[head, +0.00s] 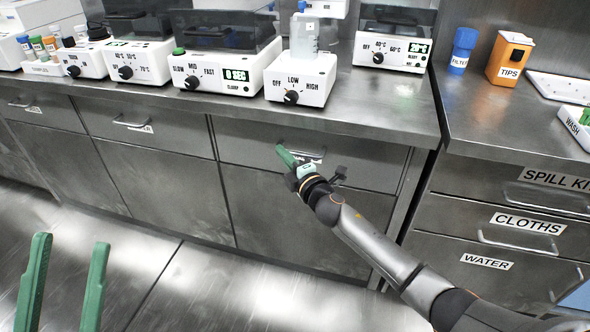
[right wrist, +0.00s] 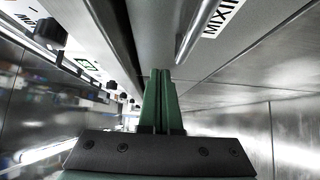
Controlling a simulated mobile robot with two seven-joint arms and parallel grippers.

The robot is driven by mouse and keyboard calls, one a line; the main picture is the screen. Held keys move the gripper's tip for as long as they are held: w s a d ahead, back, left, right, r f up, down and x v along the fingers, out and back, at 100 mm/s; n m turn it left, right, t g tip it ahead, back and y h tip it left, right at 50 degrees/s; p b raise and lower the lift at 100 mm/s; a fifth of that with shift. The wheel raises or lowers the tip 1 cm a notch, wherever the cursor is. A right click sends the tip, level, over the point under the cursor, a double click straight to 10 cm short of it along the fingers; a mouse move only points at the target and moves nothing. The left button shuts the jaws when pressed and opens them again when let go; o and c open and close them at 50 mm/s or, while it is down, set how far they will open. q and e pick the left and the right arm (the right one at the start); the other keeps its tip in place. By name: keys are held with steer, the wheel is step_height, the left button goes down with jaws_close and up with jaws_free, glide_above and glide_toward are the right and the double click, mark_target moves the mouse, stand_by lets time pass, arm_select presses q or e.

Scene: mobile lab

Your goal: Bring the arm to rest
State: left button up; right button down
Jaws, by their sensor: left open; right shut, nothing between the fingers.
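My right arm (head: 375,252) reaches in from the lower right of the head view. Its gripper (head: 281,149) has green fingers and is in front of a steel drawer under the bench, near the drawer's handle and label. In the right wrist view the two green fingers (right wrist: 161,75) are together with nothing between them. A metal bar handle (right wrist: 203,32) and a label reading "MIXI…" show beside them. My left gripper (head: 70,245) shows at the lower left of the head view, its two green fingers apart and empty. Its arm is out of view.
The steel bench (head: 375,100) carries a row of white lab devices with dials, such as the LOW/HIGH device (head: 303,80). A right-hand counter (head: 500,115) holds a blue filter bottle (head: 463,48) and an orange tips box (head: 509,58). The floor (head: 250,295) in front is clear.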

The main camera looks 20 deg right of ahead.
steer(key=s+d+p, duration=0.1)
steer(key=s, duration=0.6)
